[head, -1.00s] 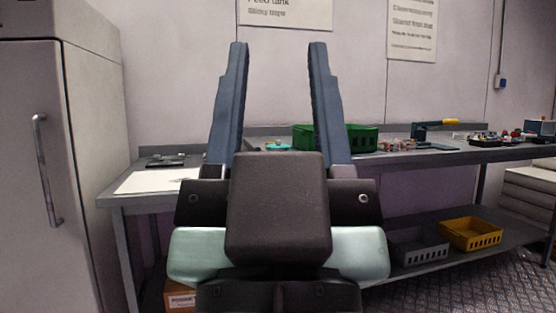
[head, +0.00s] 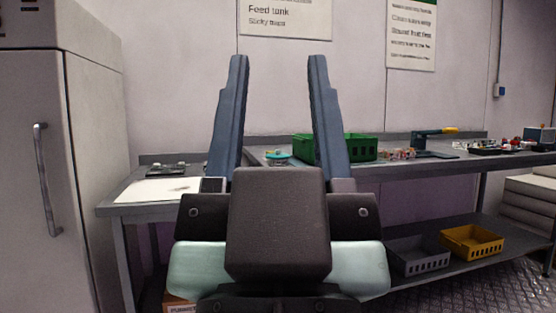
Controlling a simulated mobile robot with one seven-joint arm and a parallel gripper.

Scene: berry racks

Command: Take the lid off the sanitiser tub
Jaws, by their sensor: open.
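My gripper (head: 278,62) is open and empty, its two long blue-grey fingers pointing up and away in the middle of the head view. A small round teal item (head: 278,155) lies on the bench, seen between the fingers and beyond them. It may be the sanitiser tub or its lid, but it is too small to tell. Nothing is between the fingers at their own depth. My gripper's body hides the bench just in front of this item.
A grey bench (head: 225,173) runs along the wall. A green crate (head: 362,147) stands right of the teal item, partly behind my right finger. A white sheet (head: 155,190) lies at left. A blue press-like tool (head: 425,141) stands farther right. A tall cabinet (head: 95,150) bounds the left.

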